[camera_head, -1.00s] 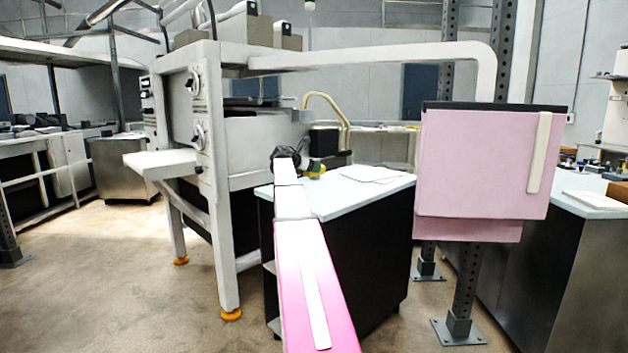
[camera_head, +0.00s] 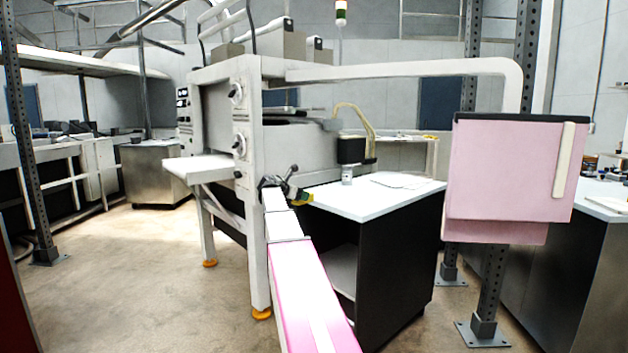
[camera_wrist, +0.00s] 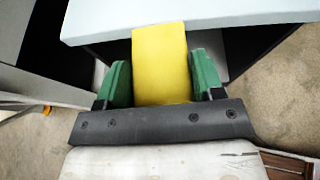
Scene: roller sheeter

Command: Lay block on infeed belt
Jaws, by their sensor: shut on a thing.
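A yellow block (camera_wrist: 160,62) stands between the two green fingers of my gripper (camera_wrist: 160,82) in the wrist view. My gripper is shut on it. In the head view my gripper (camera_head: 302,197) is small, with a bit of yellow and green at its end, beside the near left corner of the white-topped cabinet. The sheeter (camera_head: 250,90) is a large off-white machine behind my arm. A flat pale shelf (camera_head: 200,168) juts from its left side; I cannot tell whether this is the infeed belt. The machine's inside is mostly hidden.
The white-topped cabinet (camera_head: 405,193) stands right of my gripper, with papers on top. In the wrist view its edge (camera_wrist: 230,15) lies just beyond the block. A pink panel (camera_head: 515,170) hangs at the right by steel posts. The floor at left is open.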

